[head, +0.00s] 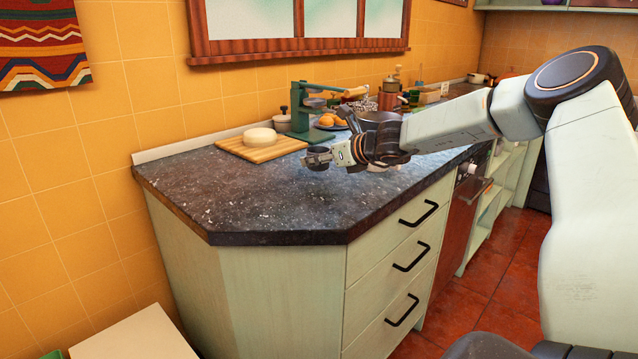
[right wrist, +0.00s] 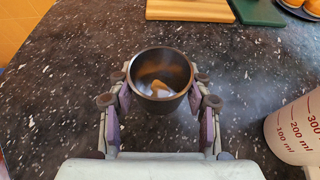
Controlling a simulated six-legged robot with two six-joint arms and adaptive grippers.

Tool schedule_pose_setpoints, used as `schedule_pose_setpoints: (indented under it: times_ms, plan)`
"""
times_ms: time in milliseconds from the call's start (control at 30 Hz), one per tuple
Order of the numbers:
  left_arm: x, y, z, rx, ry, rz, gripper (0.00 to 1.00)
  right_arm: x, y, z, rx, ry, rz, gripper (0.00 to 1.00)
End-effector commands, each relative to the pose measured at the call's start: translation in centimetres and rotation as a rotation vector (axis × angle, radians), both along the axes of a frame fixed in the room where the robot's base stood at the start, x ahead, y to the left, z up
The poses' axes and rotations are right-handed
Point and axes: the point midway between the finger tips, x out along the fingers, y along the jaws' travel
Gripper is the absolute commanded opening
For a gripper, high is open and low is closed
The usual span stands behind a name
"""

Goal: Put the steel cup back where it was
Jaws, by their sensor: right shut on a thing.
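My right gripper (head: 321,157) is over the dark speckled counter, at the end of the arm from the right. It is shut on the steel cup (right wrist: 161,62), with one finger on each side of its wall. In the head view the cup (head: 317,165) is a small dark shape at the fingertips, partly covered by them. The cup is upright with its mouth facing up, and something tan and white shows inside, contents or a reflection. I cannot tell whether its base touches the counter. My left gripper is not in view.
A measuring cup (right wrist: 296,128) with red marks stands right of the gripper. A wooden board (head: 232,148) with a round white cheese (head: 260,137), a green press (head: 302,112) and a plate of oranges (head: 328,120) stand behind. The counter's front left (head: 235,200) is clear.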

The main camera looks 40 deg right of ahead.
Motion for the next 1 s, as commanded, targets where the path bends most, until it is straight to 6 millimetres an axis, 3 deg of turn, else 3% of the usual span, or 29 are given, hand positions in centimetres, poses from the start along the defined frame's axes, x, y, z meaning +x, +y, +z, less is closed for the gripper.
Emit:
schedule_pose_setpoints:
  times_ms: [233, 533, 967, 1000]
  plan:
    - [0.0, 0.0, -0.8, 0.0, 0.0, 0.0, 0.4, 0.0, 0.0, -1.0, -0.001, 0.0, 0.001, 0.16]
    - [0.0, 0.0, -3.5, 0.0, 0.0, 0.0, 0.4, 0.0, 0.0, -4.1, -0.001, 0.0, 0.001, 0.16]
    - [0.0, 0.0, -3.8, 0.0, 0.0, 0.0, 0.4, 0.0, 0.0, -4.4, 0.0, -0.001, 0.001, 0.16]
    - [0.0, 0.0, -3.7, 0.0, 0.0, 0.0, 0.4, 0.0, 0.0, -4.4, -0.001, 0.0, 0.001, 0.51]
